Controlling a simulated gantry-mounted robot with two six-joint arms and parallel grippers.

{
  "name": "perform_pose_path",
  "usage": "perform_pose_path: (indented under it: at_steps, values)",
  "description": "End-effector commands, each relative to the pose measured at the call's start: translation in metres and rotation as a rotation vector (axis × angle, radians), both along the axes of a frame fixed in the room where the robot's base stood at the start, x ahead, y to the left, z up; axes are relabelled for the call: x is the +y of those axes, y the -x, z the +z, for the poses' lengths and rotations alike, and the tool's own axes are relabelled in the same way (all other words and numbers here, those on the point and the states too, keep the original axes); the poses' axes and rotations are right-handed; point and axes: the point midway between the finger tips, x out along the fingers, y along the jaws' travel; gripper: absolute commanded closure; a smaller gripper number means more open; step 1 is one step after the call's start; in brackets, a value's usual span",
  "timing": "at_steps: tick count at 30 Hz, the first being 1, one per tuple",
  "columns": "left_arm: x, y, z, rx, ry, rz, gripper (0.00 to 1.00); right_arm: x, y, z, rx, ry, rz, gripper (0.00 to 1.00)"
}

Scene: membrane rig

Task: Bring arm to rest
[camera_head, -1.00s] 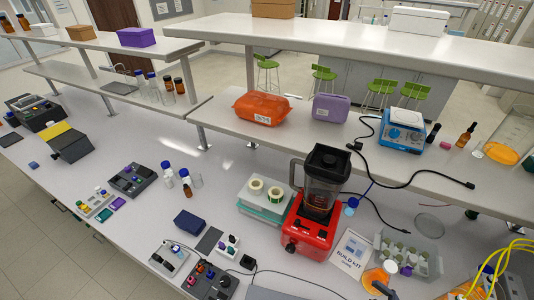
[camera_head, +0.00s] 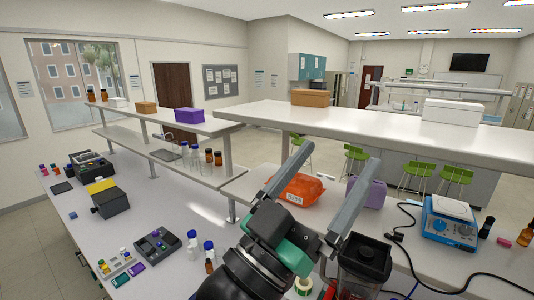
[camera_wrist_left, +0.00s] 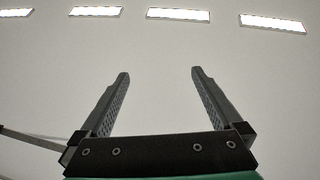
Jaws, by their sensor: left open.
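My left gripper (camera_head: 330,185) is raised in front of the head camera, its two long grey fingers spread apart and pointing up. Nothing is between the fingers. The left wrist view shows the same open, empty fingers (camera_wrist_left: 158,85) against a pale ceiling. The gripper appears in front of the orange case (camera_head: 297,190) and hides part of the bench. My right gripper is in neither view.
The blender (camera_head: 365,262) stands right of my left arm. A dark vial block (camera_head: 157,246) and bottles (camera_head: 209,250) are at left. Raised shelves (camera_head: 400,128) span the back.

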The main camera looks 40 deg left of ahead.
Motion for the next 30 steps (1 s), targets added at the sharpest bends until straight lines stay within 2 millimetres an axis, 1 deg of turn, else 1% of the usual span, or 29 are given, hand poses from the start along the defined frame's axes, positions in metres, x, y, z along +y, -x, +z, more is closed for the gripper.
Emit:
perform_pose_path:
  at_steps: [1, 3, 6, 9, 30]
  values:
    - [0.008, 0.030, 0.023, -0.091, 0.001, 0.015, 0.00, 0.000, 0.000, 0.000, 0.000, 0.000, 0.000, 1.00]
    - [0.015, 0.063, 0.044, -0.185, -0.001, 0.031, 0.00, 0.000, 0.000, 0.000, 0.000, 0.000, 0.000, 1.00]
    - [0.019, 0.089, 0.058, -0.255, -0.004, 0.043, 0.00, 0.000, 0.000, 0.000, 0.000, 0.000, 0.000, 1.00]
    - [0.020, 0.094, 0.060, -0.269, -0.005, 0.045, 0.00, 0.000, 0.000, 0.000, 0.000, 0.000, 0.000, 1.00]
    - [0.020, 0.093, 0.059, -0.265, -0.003, 0.044, 0.00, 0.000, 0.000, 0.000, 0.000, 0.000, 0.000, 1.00]
